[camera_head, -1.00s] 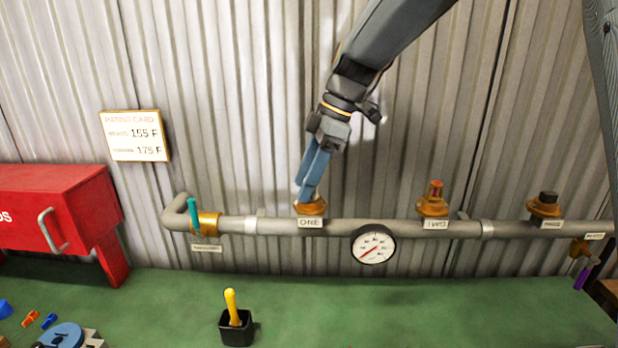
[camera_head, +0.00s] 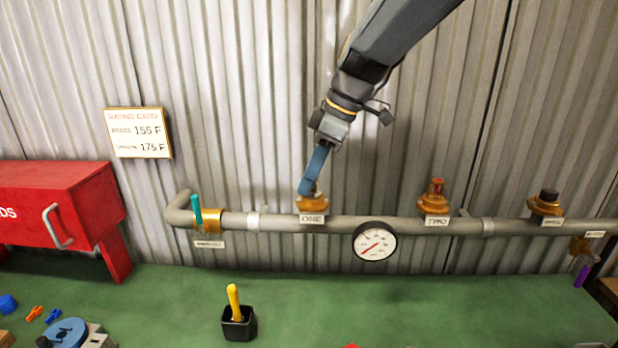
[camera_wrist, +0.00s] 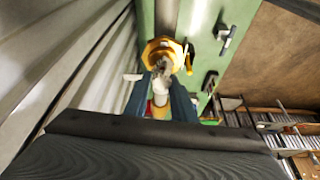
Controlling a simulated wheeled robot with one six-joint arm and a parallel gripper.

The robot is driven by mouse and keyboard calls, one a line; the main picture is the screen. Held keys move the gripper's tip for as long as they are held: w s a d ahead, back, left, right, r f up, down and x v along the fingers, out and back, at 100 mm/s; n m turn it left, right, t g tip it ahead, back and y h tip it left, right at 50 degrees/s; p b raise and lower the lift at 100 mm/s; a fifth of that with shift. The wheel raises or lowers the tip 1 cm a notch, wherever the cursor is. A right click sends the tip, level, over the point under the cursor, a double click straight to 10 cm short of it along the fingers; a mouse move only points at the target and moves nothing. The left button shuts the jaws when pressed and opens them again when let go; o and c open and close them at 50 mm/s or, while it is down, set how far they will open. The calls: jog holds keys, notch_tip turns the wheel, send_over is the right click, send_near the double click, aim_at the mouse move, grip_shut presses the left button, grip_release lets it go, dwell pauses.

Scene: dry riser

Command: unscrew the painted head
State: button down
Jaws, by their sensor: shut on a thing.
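My gripper (camera_head: 308,188) reaches down from the upper right to the brass fitting (camera_head: 312,204) above the label ONE. Its blue fingers, also in the wrist view (camera_wrist: 164,84), are shut on a head at that fitting. Only a small pale grey part of the head (camera_head: 319,194) shows beside the fingertips. In the wrist view, the pale grey head (camera_wrist: 161,68) shows at the fingertips against the round brass fitting (camera_wrist: 153,50). The fingers hide much of it, and I cannot tell whether its thread is still engaged.
Fitting TWO (camera_head: 436,199) carries a red-topped head, and a fitting farther right (camera_head: 545,203) a dark one. A gauge (camera_head: 375,241) hangs on the grey pipe (camera_head: 275,223). A teal-handled valve (camera_head: 207,217) is at left. A black cup (camera_head: 239,325) stands on the green bench.

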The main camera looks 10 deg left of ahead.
jog(key=n, duration=0.1)
jog(key=n+g+b, duration=0.1)
jog(key=shift+w+n, duration=0.3)
jog(key=shift+n, duration=0.1)
jog(key=shift+s+d+r+n+g+b, duration=0.15)
jog(key=shift+n+g+b, duration=0.2)
jog(key=shift+n, duration=0.75)
